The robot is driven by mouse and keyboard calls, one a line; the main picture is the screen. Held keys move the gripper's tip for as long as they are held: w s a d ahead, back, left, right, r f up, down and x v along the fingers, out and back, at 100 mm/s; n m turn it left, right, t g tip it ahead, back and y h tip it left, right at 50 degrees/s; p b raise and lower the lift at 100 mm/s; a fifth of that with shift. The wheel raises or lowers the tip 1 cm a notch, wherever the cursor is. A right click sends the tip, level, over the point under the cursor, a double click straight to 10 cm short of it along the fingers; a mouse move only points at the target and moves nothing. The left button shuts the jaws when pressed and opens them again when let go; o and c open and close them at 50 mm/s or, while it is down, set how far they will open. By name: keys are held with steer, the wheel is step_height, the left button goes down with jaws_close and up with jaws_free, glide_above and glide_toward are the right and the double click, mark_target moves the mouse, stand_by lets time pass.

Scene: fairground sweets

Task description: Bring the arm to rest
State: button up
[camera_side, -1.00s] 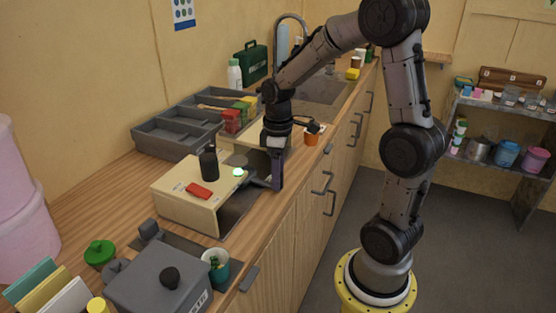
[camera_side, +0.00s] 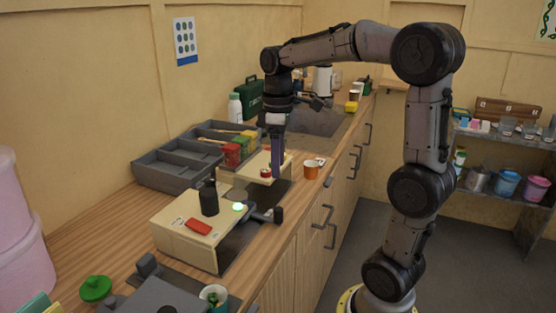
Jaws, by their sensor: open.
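My gripper (camera_side: 277,175) points straight down over the counter at the end of my arched arm. Its dark bluish finger is seen edge-on, so the gap is hard to see; the jaws are open and nothing shows held in them. The tip appears just in front of a low cream block (camera_side: 238,179) with a small red-and-white item (camera_side: 265,173) on it. I cannot tell whether the tip is clear of it.
A cream box (camera_side: 176,236) with a black bottle (camera_side: 208,198), a red item (camera_side: 198,227) and a lit green lamp (camera_side: 238,207) stands nearer. An orange cup (camera_side: 311,170) stands right of my gripper. A grey compartment tray (camera_side: 160,180) lies behind. The aisle floor is clear.

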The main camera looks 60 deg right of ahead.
steer(key=s+a+r+n+t, duration=0.25)
steer(key=s+a, duration=0.25)
steer(key=a, duration=0.3)
steer(key=s+a+f+m+t, duration=0.3)
steer(key=s+a+f+m, duration=0.1)
steer(key=s, duration=0.3)
steer(key=shift+s+a+f+m, duration=0.15)
steer(key=shift+a+f+m, duration=0.1)
steer(key=shift+f+m, duration=0.5)
